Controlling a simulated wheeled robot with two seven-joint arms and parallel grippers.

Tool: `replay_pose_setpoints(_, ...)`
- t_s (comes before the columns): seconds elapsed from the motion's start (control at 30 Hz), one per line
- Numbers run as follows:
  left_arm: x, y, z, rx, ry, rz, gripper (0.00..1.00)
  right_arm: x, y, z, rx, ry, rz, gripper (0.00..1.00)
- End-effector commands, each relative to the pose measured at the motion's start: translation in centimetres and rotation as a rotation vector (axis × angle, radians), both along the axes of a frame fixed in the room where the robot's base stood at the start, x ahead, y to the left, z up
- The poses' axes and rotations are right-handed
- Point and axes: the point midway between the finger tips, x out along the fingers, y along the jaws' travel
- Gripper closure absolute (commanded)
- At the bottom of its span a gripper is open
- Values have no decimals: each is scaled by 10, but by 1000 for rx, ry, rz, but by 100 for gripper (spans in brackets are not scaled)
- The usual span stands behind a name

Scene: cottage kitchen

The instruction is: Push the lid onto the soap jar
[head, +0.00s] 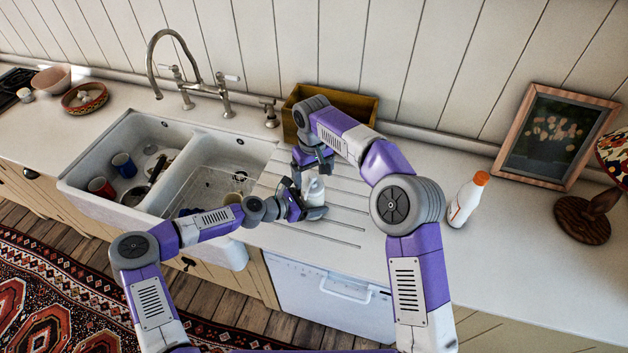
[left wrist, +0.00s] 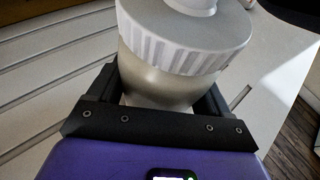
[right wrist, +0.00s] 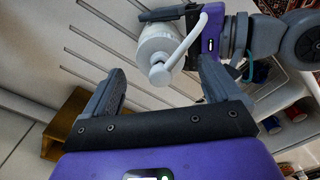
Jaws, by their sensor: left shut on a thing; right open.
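The soap jar (head: 314,190) stands upright near the drainboard grooves. In the left wrist view its grey-beige body (left wrist: 165,88) is between the fingers of my left gripper (head: 311,208), which is shut on it. A white ribbed lid (left wrist: 185,48) with a pump sits on top of the jar; whether it is fully seated I cannot tell. In the right wrist view the pump head and its spout (right wrist: 187,44) point toward the camera. My right gripper (right wrist: 163,82) is open, above the jar, with the pump ahead of its fingers and not gripped.
A wooden box (head: 362,103) stands behind the jar against the wall. The double sink (head: 165,205) with cups lies to the left. A white bottle with an orange cap (head: 466,200) and a framed picture (head: 550,137) stand to the right. The counter right of my right arm is partly clear.

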Motion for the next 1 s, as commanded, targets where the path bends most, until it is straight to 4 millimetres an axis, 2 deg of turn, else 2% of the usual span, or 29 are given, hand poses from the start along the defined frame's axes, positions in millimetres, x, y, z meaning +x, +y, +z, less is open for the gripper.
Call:
replay_pose_setpoints(0.03,-2,-2,-1,0,2,-6,76,0,6,16,11,-6,4,2)
replay_pose_setpoints(0.1,-2,-2,-1,0,2,-6,76,0,5,32,13,-7,4,2)
replay_pose_setpoints(0.3,-2,-2,-1,0,2,-5,76,1,2,66,6,-6,-1,2)
replay_pose_setpoints(0.5,-1,-1,-1,0,2,-4,76,1,0,80,3,-4,-3,2)
replay_pose_setpoints(0.83,-1,0,-1,1,1,-2,76,1,-1,82,1,-3,-4,2)
replay_pose_setpoints(0.87,-1,0,-1,1,1,-2,18,1,-1,82,1,-3,-4,2)
replay_pose_setpoints(1.0,-1,0,-1,1,1,-2,0,1,-2,82,1,-3,-5,2)
